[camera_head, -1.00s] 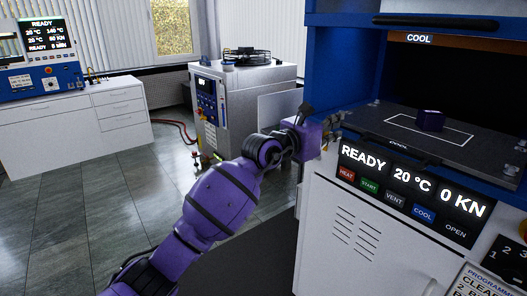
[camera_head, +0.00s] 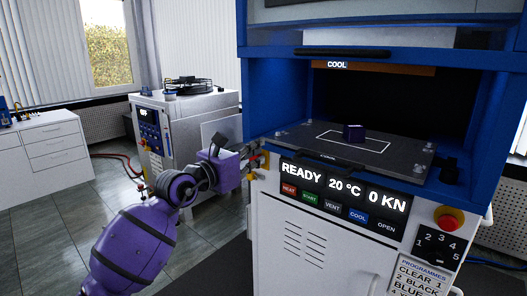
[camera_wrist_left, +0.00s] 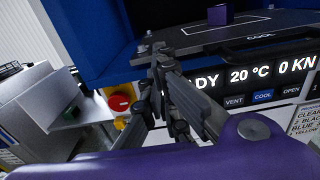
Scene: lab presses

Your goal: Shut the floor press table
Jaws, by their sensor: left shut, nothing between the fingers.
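The floor press (camera_head: 400,85) is a blue frame on a white cabinet, with its front opening facing me. Its table (camera_head: 300,136) is a dark grey plate with a white outlined rectangle and a dark handle bar (camera_head: 330,161) along the front edge. The table reaches forward to just above the display panel. A small dark purple block (camera_head: 354,133) sits on it. My left gripper (camera_head: 257,158) is shut and empty at the table's left front corner. In the left wrist view its fingers (camera_wrist_left: 156,52) point toward that corner; contact cannot be told. My right gripper is out of view.
The display panel (camera_head: 342,193) reads READY, 20 °C, 0 KN. A red emergency button (camera_head: 449,219) is at its right. A grey machine (camera_head: 190,120) stands behind my left arm, and a white drawer cabinet (camera_head: 45,150) at far left.

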